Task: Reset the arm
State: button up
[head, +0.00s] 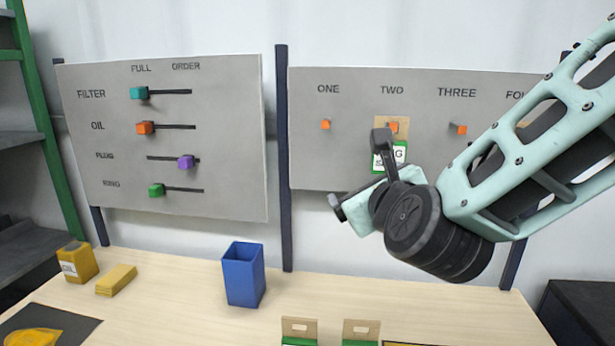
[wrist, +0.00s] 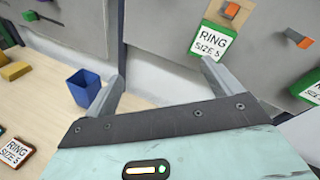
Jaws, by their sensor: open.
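My gripper (head: 340,208) is raised in front of the right grey board, below the TWO label, with the arm reaching in from the right. In the wrist view my gripper (wrist: 163,88) has its two grey fingers spread apart, with nothing between them. A green-edged ring package (wrist: 212,40) marked RING SIZE 5 hangs on an orange-tipped hook, beyond the right finger and apart from it. In the head view this package (head: 398,151) hangs under TWO, partly hidden by my wrist.
A left board (head: 220,150) carries coloured sliders. A blue bin (head: 244,275), a yellow box (head: 77,262) and a yellow block (head: 117,280) stand on the wooden table. Two carded packages (head: 300,328) (head: 361,330) show at the front edge. Another package (wrist: 311,90) shows at the wrist view's right edge.

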jog(key=s+a+f+n+g+y, duration=0.5)
jog(key=s+f+n+g, duration=0.6)
jog(key=n, duration=0.9)
jog(key=s+d+f+n+g+h, duration=0.2)
jog(key=s+d+n+h, duration=0.1)
jog(key=s+n, duration=0.4)
jog(key=s+d+f+n+g+h, duration=0.2)
jog(key=s+d+n, duration=0.3)
jog(key=s+n, duration=0.3)
jog(key=shift+n+g+h, duration=0.4)
jog(key=shift+n+g, duration=0.1)
jog(key=shift+n, duration=0.7)
